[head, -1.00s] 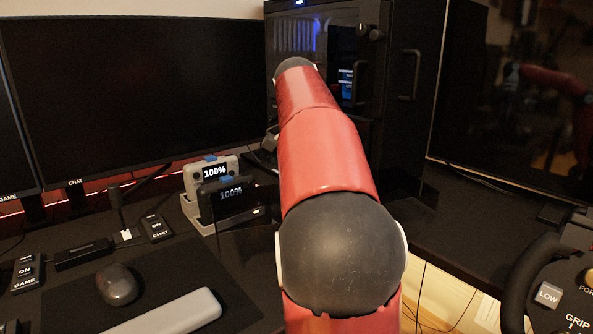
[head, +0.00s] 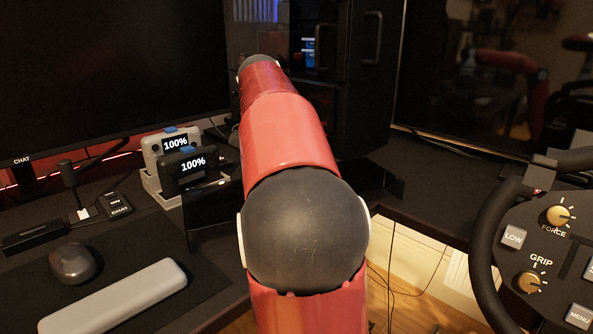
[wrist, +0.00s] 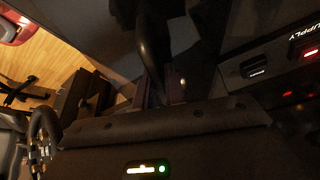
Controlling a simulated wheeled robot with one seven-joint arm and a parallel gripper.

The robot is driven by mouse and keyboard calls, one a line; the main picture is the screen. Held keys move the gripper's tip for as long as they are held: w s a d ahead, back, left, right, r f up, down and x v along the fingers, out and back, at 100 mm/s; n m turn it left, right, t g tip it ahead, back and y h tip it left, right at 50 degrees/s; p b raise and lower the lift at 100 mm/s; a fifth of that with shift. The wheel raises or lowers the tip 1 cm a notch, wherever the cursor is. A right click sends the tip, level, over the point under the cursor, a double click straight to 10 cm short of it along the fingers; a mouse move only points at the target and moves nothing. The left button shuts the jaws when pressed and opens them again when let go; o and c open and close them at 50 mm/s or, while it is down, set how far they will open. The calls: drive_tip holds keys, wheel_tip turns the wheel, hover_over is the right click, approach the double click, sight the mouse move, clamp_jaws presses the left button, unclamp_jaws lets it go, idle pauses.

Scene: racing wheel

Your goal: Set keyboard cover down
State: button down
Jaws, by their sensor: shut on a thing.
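The keyboard cover seems to be the wide dark panel (wrist: 190,145) across the bottom of the wrist view; small round fixings dot its upper edge. My gripper (wrist: 162,97) is very dark there, its fingers hard to make out, shut at the panel's edge. In the head view a dark, glossy panel (head: 212,222) shows left of my arm, beside the desk's front edge, probably the same cover. My red arm hides my gripper and the panel's middle in that view. I cannot tell whether the panel touches the desk.
A grey wrist rest (head: 118,298) and a mouse (head: 74,263) lie on a dark mat at left. Two devices reading 100% (head: 187,165) stand behind. A racing wheel (head: 545,235) is at right. The black desk (head: 450,185) looks clear at back right.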

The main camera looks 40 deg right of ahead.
drive_tip(key=shift+f+b, duration=0.3)
drive_tip(key=shift+f, duration=0.05)
idle(0.4)
drive_tip(key=c, duration=1.4)
unclamp_jaws()
drive_tip(key=shift+o, duration=0.2)
drive_tip(key=p+v, duration=0.2)
drive_tip(key=v, duration=0.6)
drive_tip(key=shift+f, duration=0.1)
